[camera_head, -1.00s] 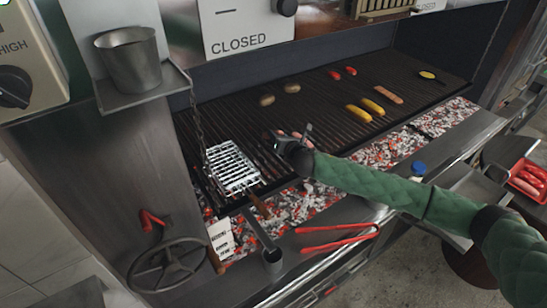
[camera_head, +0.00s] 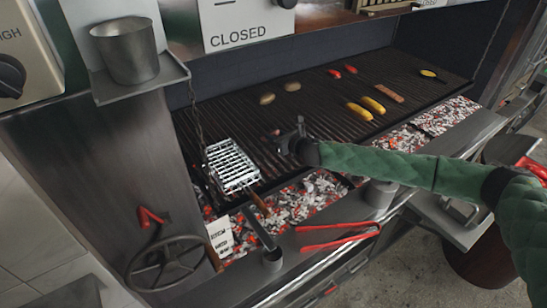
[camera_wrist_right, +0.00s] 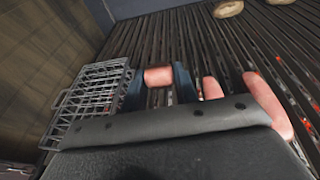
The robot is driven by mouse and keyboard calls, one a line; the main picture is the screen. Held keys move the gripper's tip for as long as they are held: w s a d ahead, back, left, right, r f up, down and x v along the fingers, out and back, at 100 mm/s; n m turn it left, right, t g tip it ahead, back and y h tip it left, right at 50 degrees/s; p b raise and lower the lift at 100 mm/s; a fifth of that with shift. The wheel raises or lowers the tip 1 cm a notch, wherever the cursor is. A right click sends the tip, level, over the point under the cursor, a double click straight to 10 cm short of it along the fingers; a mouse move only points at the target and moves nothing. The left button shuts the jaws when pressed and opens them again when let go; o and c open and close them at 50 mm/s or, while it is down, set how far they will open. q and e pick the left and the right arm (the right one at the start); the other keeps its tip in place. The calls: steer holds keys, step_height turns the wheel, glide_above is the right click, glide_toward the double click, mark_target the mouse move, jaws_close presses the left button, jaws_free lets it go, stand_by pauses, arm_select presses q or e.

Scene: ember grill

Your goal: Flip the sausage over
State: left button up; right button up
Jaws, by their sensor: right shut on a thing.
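My right gripper (camera_head: 292,135) reaches over the left-middle part of the grill grate (camera_head: 325,105). In the right wrist view its two dark fingers (camera_wrist_right: 159,86) are shut on a pink sausage (camera_wrist_right: 158,76), which lies crosswise between them. In the head view only a small pink bit of sausage (camera_head: 277,132) shows beside the gripper. Two more pink sausages, a shorter one (camera_wrist_right: 212,88) and a longer one (camera_wrist_right: 266,103), show to the right of the fingers in the wrist view. I cannot tell whether the held sausage touches the grate. My left gripper is not in view.
A wire grill basket (camera_head: 231,166) lies left of the gripper. Corn (camera_head: 373,105), potatoes (camera_head: 267,99) and red peppers (camera_head: 351,69) lie farther back. Red tongs (camera_head: 340,236) and a grey cup (camera_head: 380,193) are on the front ledge. Glowing coals (camera_head: 300,200) lie along the front.

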steer(key=shift+w+f+b, duration=0.1)
steer(key=shift+f+b, duration=0.5)
steer(key=shift+f, duration=0.8)
steer(key=o, duration=0.6)
steer(key=shift+c, duration=0.2)
steer(key=o, duration=0.6)
steer(key=shift+c, duration=0.2)
